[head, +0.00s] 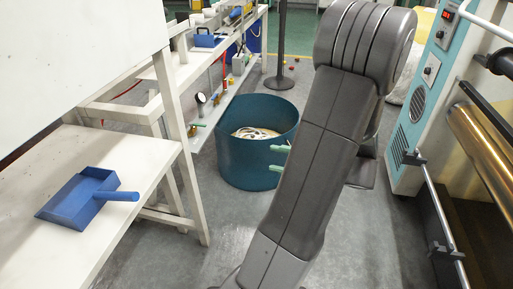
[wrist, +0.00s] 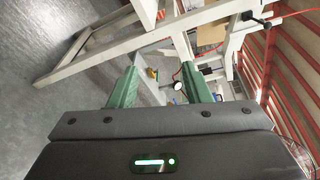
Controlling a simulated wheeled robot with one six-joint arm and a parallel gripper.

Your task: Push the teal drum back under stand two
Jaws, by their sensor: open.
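The teal drum (head: 238,163) stands upright on the floor in the middle of the head view, open at the top, with pale coiled material inside. Its left side is close to the white stand (head: 190,85) with shelves; I cannot tell whether they touch. No number shows on the stands. My gripper (head: 280,158) has two green fingers, spread apart and empty, in front of the drum's right side in the picture; contact is unclear. In the wrist view my gripper (wrist: 160,85) faces a white stand frame (wrist: 180,30), and the drum is not visible there.
A blue dustpan (head: 82,200) lies on the near white table (head: 130,160) at left. A black post (head: 280,50) stands behind the drum. A teal machine (head: 425,80) with a metal roller (head: 485,150) is at right. The grey floor before the drum is clear.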

